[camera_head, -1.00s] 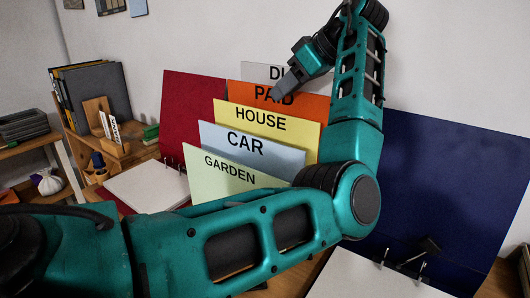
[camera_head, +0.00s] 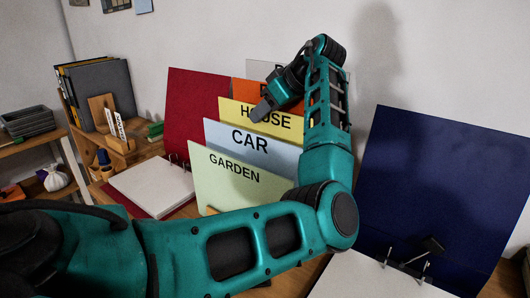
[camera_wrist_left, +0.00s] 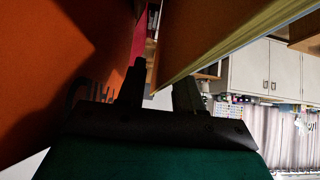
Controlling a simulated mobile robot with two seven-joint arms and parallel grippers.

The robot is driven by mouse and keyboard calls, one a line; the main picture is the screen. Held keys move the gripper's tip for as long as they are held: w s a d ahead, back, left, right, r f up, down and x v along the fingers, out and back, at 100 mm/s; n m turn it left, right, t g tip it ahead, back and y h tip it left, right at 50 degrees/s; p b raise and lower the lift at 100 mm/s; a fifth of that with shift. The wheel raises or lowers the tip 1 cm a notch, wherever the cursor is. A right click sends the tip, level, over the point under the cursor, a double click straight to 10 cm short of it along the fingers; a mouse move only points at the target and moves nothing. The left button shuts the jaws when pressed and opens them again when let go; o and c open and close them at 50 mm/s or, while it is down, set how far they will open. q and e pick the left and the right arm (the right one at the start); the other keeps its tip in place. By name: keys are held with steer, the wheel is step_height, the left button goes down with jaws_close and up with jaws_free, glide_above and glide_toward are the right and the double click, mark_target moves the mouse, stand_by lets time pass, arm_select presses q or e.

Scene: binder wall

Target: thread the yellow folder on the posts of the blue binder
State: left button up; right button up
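The yellow folder marked HOUSE (camera_head: 236,108) stands in the row of folders, between the orange one and the light blue CAR one. My left gripper (camera_head: 261,112) is at its top edge and covers part of its lettering. In the left wrist view the two fingers (camera_wrist_left: 158,92) are apart, with the yellow folder's edge (camera_wrist_left: 235,40) reaching into the gap between them. The blue binder (camera_head: 450,180) stands open at the right, with upright metal posts (camera_head: 386,257) on its white pages. My right gripper is in neither view.
The orange folder (camera_wrist_left: 40,70) is close beside the left finger. Light blue CAR (camera_head: 220,136) and green GARDEN (camera_head: 225,185) folders stand in front. A red binder (camera_head: 190,115) with white pages is at the left. My left arm crosses the foreground.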

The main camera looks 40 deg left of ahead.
arm_select(q)
jaws_close()
steer(key=shift+r, duration=0.1)
stand_by(1.2)
